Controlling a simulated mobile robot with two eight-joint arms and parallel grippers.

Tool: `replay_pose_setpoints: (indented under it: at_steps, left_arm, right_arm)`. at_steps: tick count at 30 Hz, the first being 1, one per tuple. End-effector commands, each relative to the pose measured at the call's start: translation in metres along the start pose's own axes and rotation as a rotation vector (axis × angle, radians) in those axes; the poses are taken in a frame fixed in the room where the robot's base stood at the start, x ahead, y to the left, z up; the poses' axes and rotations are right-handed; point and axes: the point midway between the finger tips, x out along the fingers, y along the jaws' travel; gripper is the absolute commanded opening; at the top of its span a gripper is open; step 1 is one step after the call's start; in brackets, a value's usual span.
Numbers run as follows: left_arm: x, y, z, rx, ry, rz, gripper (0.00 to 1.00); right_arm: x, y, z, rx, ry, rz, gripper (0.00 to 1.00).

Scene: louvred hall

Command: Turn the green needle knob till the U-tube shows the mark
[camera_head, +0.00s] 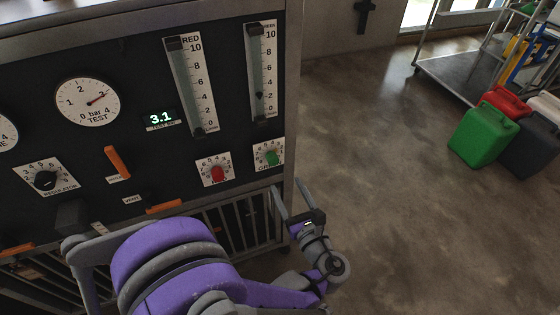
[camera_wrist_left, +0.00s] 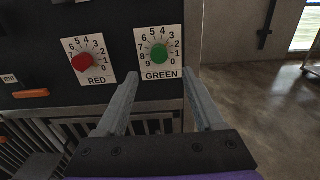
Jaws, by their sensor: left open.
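The green knob (camera_head: 272,158) sits on a white numbered dial low at the right of the dark panel. In the left wrist view the green knob (camera_wrist_left: 158,54) shows just beyond and between the fingertips. The tube gauge labelled GREEN (camera_head: 262,70) stands above it, with a dark marker near 2. No separate target mark can be made out on it. My left gripper (camera_head: 287,186) is open and empty, below and in front of the knob and apart from it. Its two fingers (camera_wrist_left: 157,76) are spread wide in the left wrist view. My right gripper is not in view.
The red knob (camera_head: 217,173) is left of the green one, under the RED tube (camera_head: 190,85). The display (camera_head: 160,118) reads 3.1 beside the TEST dial (camera_head: 88,101). An orange lever (camera_head: 117,163) juts out. Jerrycans (camera_head: 482,135) and a trolley (camera_head: 455,75) stand right; floor between is clear.

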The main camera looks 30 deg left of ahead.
Motion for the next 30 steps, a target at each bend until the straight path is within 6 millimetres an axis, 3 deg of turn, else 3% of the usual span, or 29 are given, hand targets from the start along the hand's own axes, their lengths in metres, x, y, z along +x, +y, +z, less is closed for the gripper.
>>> replay_pose_setpoints:
  at_steps: [5,22,30]
  left_arm:
    - [0.012,0.0,0.001,0.005,-0.005,0.002,0.7]
    - [0.091,0.001,0.001,0.002,-0.003,0.003,0.7]
    - [0.097,0.0,0.0,0.002,-0.002,0.0,0.7]
  right_arm:
    - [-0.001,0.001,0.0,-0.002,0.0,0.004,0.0]
    - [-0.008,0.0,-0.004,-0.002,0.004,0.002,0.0]
    - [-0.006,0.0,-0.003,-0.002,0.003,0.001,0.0]
